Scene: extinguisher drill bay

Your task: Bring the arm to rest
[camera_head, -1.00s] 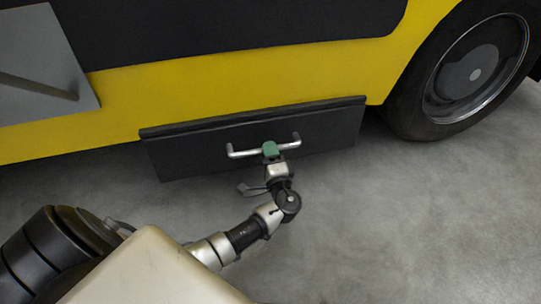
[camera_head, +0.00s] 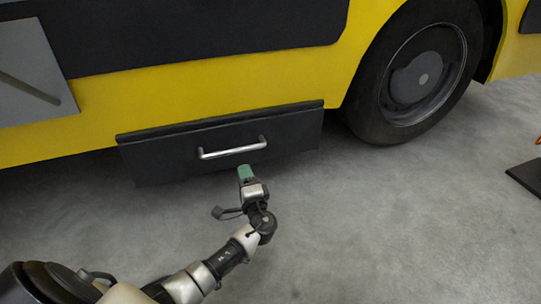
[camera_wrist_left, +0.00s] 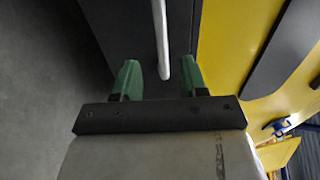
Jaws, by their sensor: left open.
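My left gripper (camera_head: 245,173) has green fingertips and reaches in from the lower left. It is just below and in front of the silver bar handle (camera_head: 232,148) on a dark drawer front (camera_head: 175,158) low on the yellow vehicle. In the left wrist view the two green fingers (camera_wrist_left: 157,82) stand apart with nothing gripped between them. The handle (camera_wrist_left: 161,35) shows there ahead of the gap, and the gripper looks clear of it. My right gripper does not show.
The yellow vehicle (camera_head: 190,95) stands behind the drawer, with a big black wheel (camera_head: 370,105) on the right. A black flat object (camera_head: 527,177) lies at the right edge. The grey floor (camera_head: 390,225) in front is open.

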